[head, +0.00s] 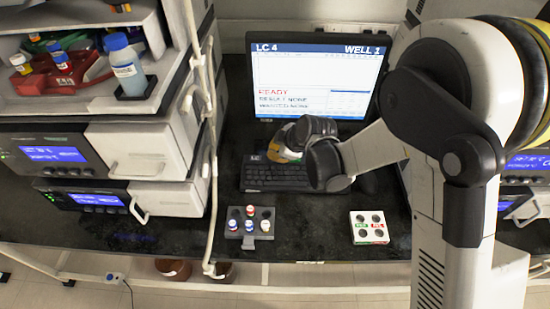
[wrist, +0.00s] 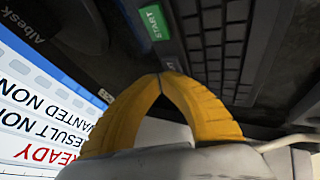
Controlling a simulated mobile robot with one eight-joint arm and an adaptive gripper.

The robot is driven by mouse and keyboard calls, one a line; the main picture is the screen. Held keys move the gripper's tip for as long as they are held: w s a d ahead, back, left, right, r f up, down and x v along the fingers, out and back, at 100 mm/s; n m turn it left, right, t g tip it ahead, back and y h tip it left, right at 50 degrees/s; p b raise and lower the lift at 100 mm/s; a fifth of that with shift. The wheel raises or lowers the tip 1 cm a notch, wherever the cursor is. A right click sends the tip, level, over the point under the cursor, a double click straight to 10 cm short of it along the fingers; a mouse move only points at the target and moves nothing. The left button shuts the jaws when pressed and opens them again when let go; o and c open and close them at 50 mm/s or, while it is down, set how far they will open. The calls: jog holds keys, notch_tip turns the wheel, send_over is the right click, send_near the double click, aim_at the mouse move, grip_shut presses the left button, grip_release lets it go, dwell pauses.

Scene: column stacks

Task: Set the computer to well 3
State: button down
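The computer monitor (head: 315,72) stands at the back of the bench and reads "LC 4", "WELL 1" and a red "READY". Part of its screen (wrist: 40,110) also shows at the left of the wrist view. The black keyboard (head: 262,182) lies in front of the monitor. In the wrist view the keyboard (wrist: 215,40) has a green START key (wrist: 153,22) near its end. My gripper (wrist: 160,76) has yellow fingers whose tips meet, with nothing seen between them. It is over the keyboard, near the START key; whether it touches is unclear. My arm hides part of the keyboard.
A grey rack (head: 250,229) with several capped vials stands front left of the keyboard. A white block (head: 369,227) with red and green labels stands front right. Stacked instruments (head: 100,165) and a pale vertical tube (head: 211,130) border the left. Bare bench lies between rack and block.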

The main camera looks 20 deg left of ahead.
jog(key=shift+f+b, duration=0.4)
jog(key=shift+r, duration=0.1)
dwell(0.5)
jog(key=shift+r+p, duration=0.5)
jog(key=shift+r, duration=0.25)
jog(key=shift+r+p, duration=1.7)
jog(key=shift+r, duration=0.85)
dwell(1.2)
